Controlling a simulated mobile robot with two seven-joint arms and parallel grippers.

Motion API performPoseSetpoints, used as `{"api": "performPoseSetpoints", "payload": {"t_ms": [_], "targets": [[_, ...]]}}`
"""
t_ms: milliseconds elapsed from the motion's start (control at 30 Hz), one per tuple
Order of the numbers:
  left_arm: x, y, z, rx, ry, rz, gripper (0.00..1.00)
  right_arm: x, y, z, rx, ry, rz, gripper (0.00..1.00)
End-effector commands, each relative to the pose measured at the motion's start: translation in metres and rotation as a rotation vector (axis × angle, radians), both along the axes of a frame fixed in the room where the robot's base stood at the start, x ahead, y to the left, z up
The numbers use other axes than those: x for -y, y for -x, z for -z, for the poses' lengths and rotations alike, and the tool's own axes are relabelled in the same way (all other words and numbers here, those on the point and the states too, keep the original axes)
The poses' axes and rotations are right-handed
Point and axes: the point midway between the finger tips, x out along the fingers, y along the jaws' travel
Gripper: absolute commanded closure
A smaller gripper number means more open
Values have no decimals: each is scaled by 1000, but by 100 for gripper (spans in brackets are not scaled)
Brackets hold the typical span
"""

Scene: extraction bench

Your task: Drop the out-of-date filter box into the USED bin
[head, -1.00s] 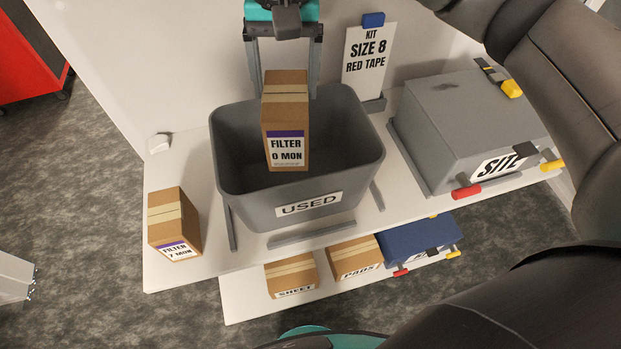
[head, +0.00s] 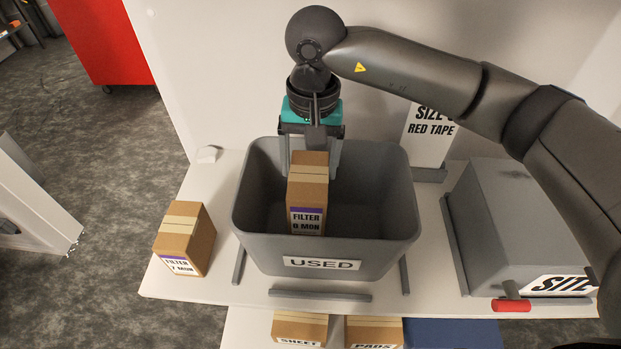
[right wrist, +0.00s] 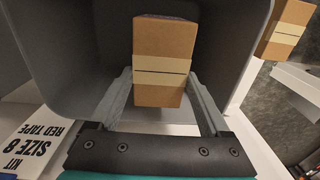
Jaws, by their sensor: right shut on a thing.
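The grey USED bin (head: 262,254) stands on the white bench in the head view. A brown filter box (head: 307,190) with a purple-edged label, seeming to read FILTER 0 MON, is within the bin's opening, its lower part below the rim. My right gripper (head: 311,166) points down into the bin and is shut on this box. In the right wrist view the box (right wrist: 163,62) sits between the fingertips, with bin walls around it. A second filter box (head: 184,238), labelled FILTER 7 MON, stands on the bench left of the bin. My left gripper is not in view.
A RED TAPE sign (head: 428,133) stands behind the bin at right. A grey SITE case (head: 505,225) with a red latch is to the right. SHEET (head: 299,328) and PADS (head: 374,331) boxes sit on a lower shelf in front. Grey strips surround the bin's foot.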

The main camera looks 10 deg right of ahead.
Motion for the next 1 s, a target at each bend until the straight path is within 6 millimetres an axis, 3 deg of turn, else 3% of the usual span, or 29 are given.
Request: {"api": "performPoseSetpoints", "payload": {"t_ms": [300, 1000], "targets": [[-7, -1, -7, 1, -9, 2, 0, 0, 1, 36, -1, 1, -1, 100], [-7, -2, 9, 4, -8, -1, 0, 0, 0, 47, 1, 0, -1, 100]]}}
